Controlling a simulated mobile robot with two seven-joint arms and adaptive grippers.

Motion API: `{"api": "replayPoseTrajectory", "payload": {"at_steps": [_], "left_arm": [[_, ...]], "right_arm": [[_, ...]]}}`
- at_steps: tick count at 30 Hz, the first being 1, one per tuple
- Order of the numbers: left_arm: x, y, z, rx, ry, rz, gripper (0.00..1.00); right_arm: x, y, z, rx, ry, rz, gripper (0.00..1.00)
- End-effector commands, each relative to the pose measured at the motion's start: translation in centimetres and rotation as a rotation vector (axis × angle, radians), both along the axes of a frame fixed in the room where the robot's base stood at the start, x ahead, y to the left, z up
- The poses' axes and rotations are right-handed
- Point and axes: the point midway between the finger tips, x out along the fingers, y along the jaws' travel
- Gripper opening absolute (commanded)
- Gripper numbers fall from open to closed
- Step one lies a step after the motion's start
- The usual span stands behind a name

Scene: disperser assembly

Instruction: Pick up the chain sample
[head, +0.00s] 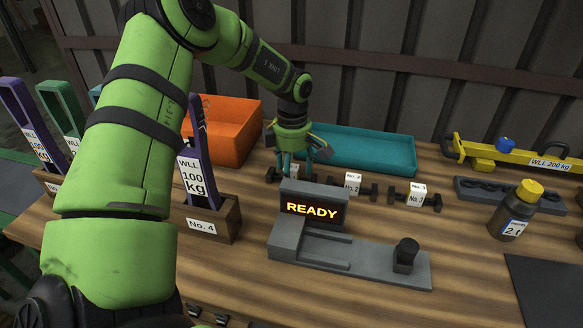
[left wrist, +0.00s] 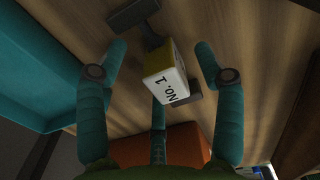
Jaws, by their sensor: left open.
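Three dark dumbbell-shaped samples with white number tags lie in a row behind the display. The No. 1 sample (head: 272,175) is at the left, partly hidden by my gripper and the display; it also shows in the left wrist view (left wrist: 166,82). The No. 2 sample (head: 352,185) and No. 3 sample (head: 416,195) lie to its right. My left gripper (head: 303,155) points down over the No. 1 sample, open and empty. In the left wrist view its fingers (left wrist: 160,58) are spread around the No. 1 tag; I see no clear contact. My right gripper is not in view.
A grey test device (head: 365,262) with a READY display (head: 312,208) stands in front. An orange bin (head: 232,130) and a teal tray (head: 365,148) are behind. A wooden No. 4 holder (head: 205,222) is left; a yellow bar (head: 515,152) and a bottle (head: 515,211) are right.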

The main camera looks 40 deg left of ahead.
Motion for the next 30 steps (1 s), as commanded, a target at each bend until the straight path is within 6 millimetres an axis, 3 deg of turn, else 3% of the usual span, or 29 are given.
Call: {"api": "replayPoseTrajectory", "payload": {"at_steps": [4,5,9,10,23,30], "left_arm": [[0.0,0.0,0.0,0.0,0.0,0.0,0.69],[0.0,0.0,0.0,0.0,0.0,0.0,0.61],[0.0,0.0,0.0,0.0,0.0,0.0,0.05],[0.0,0.0,0.0,0.0,0.0,0.0,0.0],[0.1,0.0,0.4,0.0,-0.002,0.0,0.0],[0.2,0.0,3.5,0.0,-0.008,-0.001,0.0]], "right_arm": [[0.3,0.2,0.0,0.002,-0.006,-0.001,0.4],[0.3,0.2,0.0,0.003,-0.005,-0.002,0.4],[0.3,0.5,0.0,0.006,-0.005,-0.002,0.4],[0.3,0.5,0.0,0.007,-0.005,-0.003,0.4],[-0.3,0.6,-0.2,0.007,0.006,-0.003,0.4],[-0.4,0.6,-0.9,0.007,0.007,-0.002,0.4]]}}
